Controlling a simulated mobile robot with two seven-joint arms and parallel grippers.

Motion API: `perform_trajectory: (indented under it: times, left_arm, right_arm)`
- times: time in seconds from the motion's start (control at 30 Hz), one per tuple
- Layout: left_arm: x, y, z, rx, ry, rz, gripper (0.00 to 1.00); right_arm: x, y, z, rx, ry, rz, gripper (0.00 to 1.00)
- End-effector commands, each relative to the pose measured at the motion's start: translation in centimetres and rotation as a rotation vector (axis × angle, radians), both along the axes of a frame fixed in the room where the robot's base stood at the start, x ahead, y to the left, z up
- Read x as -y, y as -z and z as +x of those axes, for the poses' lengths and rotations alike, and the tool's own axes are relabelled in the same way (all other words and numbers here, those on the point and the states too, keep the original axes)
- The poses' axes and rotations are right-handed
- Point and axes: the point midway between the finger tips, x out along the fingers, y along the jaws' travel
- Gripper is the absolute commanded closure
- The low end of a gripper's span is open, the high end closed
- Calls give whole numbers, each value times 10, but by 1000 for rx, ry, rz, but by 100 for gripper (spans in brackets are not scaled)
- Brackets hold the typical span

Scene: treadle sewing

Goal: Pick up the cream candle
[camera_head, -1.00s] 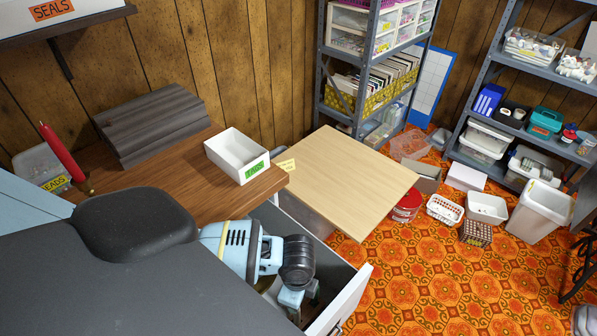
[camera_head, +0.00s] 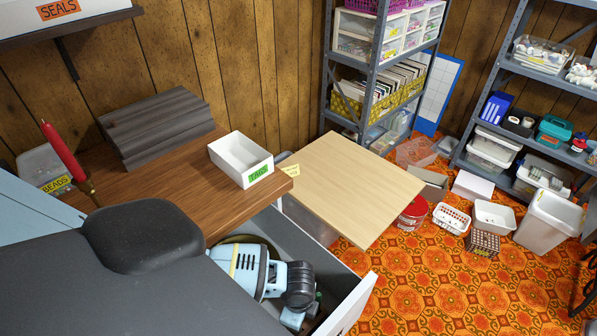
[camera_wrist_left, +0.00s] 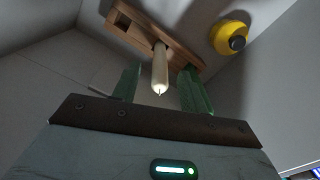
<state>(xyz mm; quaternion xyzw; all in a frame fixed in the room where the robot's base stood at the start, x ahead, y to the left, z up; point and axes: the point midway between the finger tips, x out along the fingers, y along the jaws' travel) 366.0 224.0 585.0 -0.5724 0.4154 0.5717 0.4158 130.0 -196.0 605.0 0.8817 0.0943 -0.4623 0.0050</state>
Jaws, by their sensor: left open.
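The cream candle (camera_wrist_left: 160,72) shows in the left wrist view, its wick end pointing toward the camera. Its far end meets a wooden block (camera_wrist_left: 181,44) with a square hole. My left gripper (camera_wrist_left: 160,80) is open, with one green finger on each side of the candle; I cannot tell whether either finger touches it. In the head view my left arm reaches down into the open drawer (camera_head: 352,305), and the candle is hidden there. My right gripper is not in view.
A yellow round object (camera_wrist_left: 231,36) with a dark centre lies near the block. Above the drawer stands the wooden desk (camera_head: 185,185) with a white TAGS bin (camera_head: 240,160), a red candle (camera_head: 62,150) and a BEADS bin (camera_head: 38,168). A pale board (camera_head: 345,185) lies beside the desk.

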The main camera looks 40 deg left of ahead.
Motion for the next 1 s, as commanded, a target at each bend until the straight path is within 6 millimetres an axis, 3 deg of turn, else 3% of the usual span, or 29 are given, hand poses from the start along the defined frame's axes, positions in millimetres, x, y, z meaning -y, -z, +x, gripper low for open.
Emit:
perform_trajectory:
  times: [0.07,0.33,0.73,1.0]
  left_arm:
    - [0,0,0,0,0,0,65]
    - [0,0,0,0,0,0,100]
    - [0,-4,0,1,0,0,100]
    - [0,-46,2,4,1,-1,100]
  right_arm:
    - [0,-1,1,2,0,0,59]
    - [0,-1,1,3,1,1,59]
    - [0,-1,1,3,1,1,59]
    - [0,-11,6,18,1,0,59]
